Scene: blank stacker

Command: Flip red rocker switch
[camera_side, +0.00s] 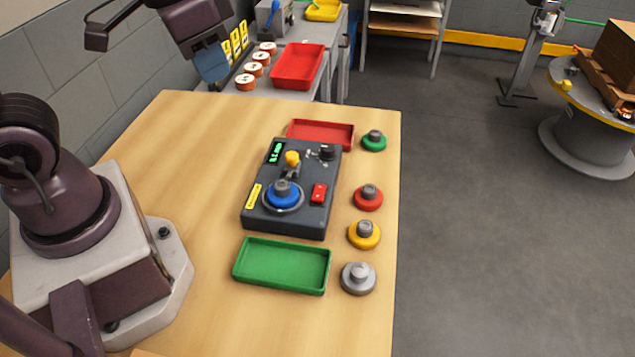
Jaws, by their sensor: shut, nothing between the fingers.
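The red rocker switch (318,193) sits on the right side of a dark control box (285,228) in the middle of the wooden table. It is small here, and I cannot tell which way it is tipped. My gripper (212,66) shows at the top left as a blue-grey tip, shut and empty. It is well apart from the switch, up and to the left of the box in the picture. Nothing hides the switch.
The box also carries a blue knob disc (283,195), a yellow knob (292,157) and a green display (276,152). A red tray (321,133) and a green tray (282,266) flank it. Several knobbed discs, including a red one (368,198), line the table's right edge.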

